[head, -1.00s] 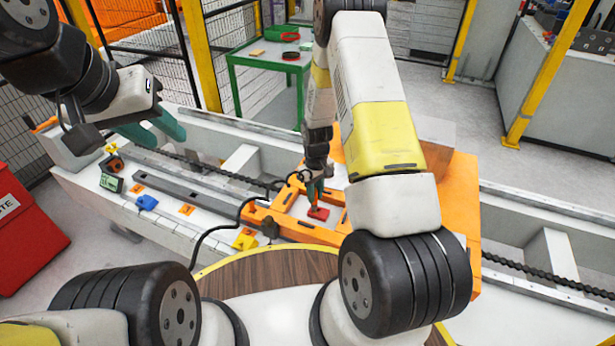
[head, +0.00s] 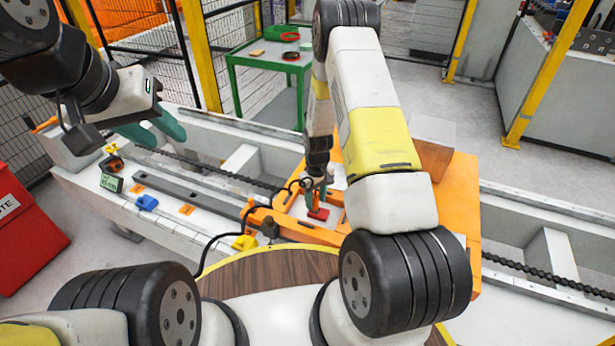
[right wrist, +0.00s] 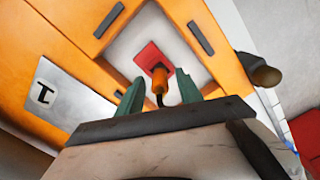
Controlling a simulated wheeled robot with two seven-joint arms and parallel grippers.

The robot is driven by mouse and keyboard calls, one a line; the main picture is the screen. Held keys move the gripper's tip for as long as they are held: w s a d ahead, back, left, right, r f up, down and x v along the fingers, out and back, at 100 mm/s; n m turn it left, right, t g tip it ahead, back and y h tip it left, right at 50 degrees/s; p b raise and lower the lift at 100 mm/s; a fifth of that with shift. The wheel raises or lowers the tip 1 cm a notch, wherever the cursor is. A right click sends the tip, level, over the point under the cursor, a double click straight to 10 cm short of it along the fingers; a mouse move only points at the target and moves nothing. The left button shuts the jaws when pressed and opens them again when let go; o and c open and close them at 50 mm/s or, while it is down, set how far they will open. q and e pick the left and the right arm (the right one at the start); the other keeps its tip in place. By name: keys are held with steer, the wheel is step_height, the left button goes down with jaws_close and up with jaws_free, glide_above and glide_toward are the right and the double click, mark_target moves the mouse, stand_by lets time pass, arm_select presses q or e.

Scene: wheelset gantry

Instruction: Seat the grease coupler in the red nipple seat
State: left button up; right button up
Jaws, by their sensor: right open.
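The red nipple seat (head: 318,214) is on a pale panel within the orange frame; it also shows in the right wrist view (right wrist: 147,54). The orange grease coupler (right wrist: 160,80) stands over the red seat, its lower end appearing to meet it; exact seating depth cannot be told. A dark hose trails from the coupler. My right gripper (right wrist: 158,96) is open, its green fingers either side of the coupler and apart from it. In the head view my right gripper (head: 319,188) is just above the seat. My left gripper (head: 152,132) is open and empty over the left bench.
The orange frame (head: 290,229) has raised edges around the seat. A black hose (head: 225,232) loops beside it. A red bin (head: 25,235) stands left.

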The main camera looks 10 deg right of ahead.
steer(key=s+r+m+t+y, duration=0.15)
steer(key=s+r, duration=0.25)
steer(key=r, duration=1.4)
steer(key=s+r+m+t, duration=0.1)
steer(key=s+r+t, duration=0.15)
steer(key=r, duration=1.45)
steer(key=s+a+r+m+t, duration=0.1)
steer(key=s+r, duration=0.4)
steer(key=s, duration=0.4)
steer(key=s+a+r+m+t, duration=0.1)
steer(key=s+r, duration=0.5)
steer(key=s, duration=0.2)
steer(key=shift+s+r+y, duration=0.25)
steer(key=shift+s+y, duration=0.1)
steer(key=shift+a, duration=0.1)
